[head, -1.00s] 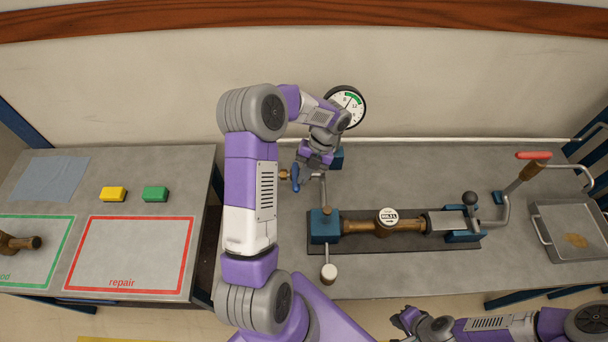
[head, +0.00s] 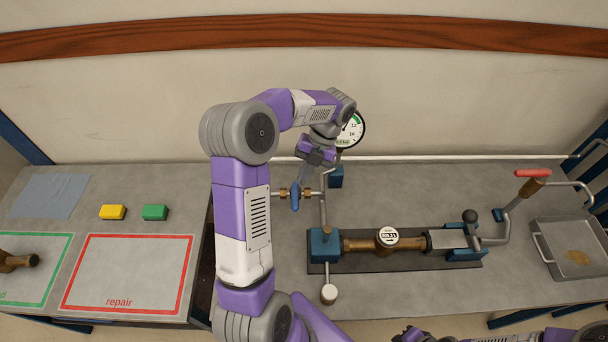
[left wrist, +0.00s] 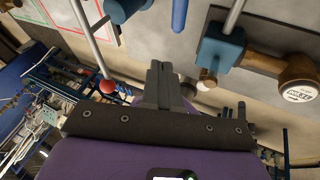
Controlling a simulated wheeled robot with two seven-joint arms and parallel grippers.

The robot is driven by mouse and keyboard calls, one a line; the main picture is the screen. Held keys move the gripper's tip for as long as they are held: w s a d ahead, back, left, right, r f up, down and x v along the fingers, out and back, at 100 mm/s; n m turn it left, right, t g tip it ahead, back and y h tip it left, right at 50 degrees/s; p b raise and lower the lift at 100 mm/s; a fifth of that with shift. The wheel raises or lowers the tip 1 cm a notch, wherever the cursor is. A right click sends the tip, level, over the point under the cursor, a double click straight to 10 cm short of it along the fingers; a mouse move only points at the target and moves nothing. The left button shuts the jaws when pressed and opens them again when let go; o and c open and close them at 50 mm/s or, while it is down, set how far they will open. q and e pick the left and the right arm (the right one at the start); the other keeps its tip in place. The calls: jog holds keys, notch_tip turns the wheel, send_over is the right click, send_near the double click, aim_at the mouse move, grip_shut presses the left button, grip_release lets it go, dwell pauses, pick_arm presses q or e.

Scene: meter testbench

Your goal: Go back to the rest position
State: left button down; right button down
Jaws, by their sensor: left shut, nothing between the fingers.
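My left gripper (head: 308,178) is shut and empty. In the head view it hangs just above the blue-handled valve (head: 295,198) on the pipe, apart from it as far as I can tell. In the left wrist view its closed fingers (left wrist: 163,82) point toward the bench, with the blue valve handle (left wrist: 180,15) beyond them. My left arm reaches in from below and bends over the bench. Only a small part of my right arm (head: 415,336) shows at the bottom edge; its fingers cannot be made out.
The brass meter (head: 388,238) sits in the bench clamp. A gauge (head: 350,130) stands behind my left wrist. A red-handled lever (head: 533,173) and a metal tray (head: 543,252) are at the right. The left table holds yellow (head: 113,212) and green (head: 155,212) blocks and the repair area (head: 125,275).

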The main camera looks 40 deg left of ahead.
aim_at(298, 204)
dwell(0.3)
